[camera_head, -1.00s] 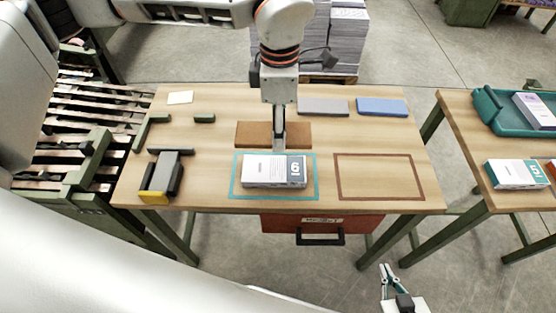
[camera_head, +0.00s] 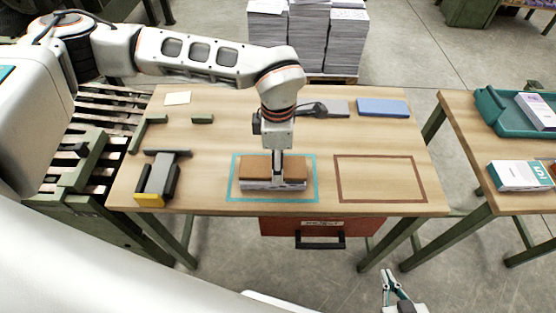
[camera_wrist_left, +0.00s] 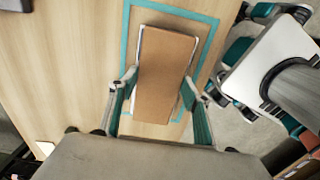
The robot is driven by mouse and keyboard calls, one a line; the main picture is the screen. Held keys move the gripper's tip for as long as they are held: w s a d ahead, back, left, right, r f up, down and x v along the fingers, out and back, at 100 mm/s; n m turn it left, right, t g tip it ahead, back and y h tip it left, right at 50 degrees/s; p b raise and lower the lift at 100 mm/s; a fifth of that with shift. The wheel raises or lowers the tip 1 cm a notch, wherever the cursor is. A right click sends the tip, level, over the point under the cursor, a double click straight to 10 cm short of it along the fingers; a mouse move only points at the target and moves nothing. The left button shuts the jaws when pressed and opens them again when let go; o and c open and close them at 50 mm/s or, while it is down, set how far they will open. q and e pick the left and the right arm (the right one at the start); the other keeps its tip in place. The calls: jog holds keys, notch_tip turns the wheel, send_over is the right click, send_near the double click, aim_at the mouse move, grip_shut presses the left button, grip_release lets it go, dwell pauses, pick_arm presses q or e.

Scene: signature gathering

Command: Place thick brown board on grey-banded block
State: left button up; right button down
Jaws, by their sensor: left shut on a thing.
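The thick brown board (camera_head: 259,168) is held in my left gripper (camera_head: 277,183), right over the grey-banded block (camera_head: 262,186). Only the block's front edge shows below the board; I cannot tell whether the two touch. The block lies inside the teal outline (camera_head: 315,172) on the table. In the left wrist view the board (camera_wrist_left: 166,72) lies lengthwise between the two fingers of my left gripper (camera_wrist_left: 157,92), with a pale block edge beside it. My right gripper (camera_head: 391,278) hangs low in front of the table, away from these things; its finger gap is unclear.
An empty brown outline (camera_head: 422,178) is to the right on the wooden table (camera_head: 225,130). A blue board (camera_head: 382,107) and a partly hidden grey one lie behind. A stapler-like tool (camera_head: 157,180) is at the left. A side table holds a teal tray (camera_head: 490,113) and another block (camera_head: 515,176).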

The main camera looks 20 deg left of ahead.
pick_arm(q)
jog(key=o, duration=1.2)
jog(key=shift+f, duration=0.1)
jog(key=shift+c, duration=0.2)
notch_tip(320, 180, up, 12)
jog(key=p, duration=0.1)
jog(key=shift+r, duration=0.2)
